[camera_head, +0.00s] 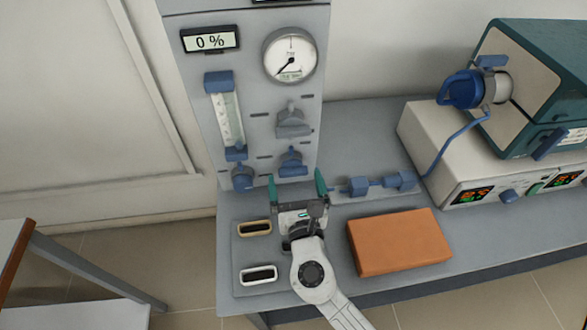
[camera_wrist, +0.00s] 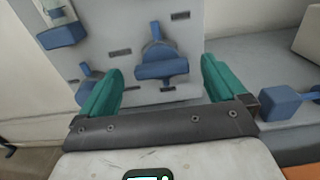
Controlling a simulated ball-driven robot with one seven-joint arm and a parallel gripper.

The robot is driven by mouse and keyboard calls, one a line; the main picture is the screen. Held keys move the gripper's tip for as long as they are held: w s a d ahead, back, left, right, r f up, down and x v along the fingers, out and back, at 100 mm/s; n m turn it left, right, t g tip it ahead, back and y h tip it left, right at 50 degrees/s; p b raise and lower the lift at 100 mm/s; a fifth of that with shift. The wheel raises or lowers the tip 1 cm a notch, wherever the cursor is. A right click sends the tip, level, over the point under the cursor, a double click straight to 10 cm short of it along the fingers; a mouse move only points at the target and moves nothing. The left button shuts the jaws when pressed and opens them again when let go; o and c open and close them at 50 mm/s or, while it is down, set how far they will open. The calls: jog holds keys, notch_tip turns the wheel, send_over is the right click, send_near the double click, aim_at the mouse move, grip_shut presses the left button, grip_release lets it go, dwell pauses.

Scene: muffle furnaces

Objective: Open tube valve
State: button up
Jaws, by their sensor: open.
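A grey panel (camera_head: 264,120) carries a blue valve handle (camera_head: 292,163) low on its right side. In the wrist view this handle (camera_wrist: 162,69) lies crosswise between my finger tips. A grey valve (camera_head: 293,122) sits above it, and another blue knob (camera_head: 243,178) is at lower left, partly behind my left finger in the wrist view. A blue tube line with two block fittings (camera_head: 357,187) runs to the right. Which of these is the tube valve, I cannot tell. My gripper (camera_head: 296,180) is open and empty, facing the panel; contact with the handle does not show.
A flow tube (camera_head: 228,120), a gauge (camera_head: 290,56) and a display reading 0 % (camera_head: 210,40) are on the panel. A brown block (camera_head: 400,241) lies right of my arm. A furnace (camera_head: 545,80) stands on a white control unit (camera_head: 440,150) at right.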

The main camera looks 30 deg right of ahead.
aim_at(294, 174)
jog(key=shift+x, duration=1.7)
jog(key=shift+c, duration=0.5)
jog(key=c, duration=0.9)
jog(key=shift+o, duration=0.2)
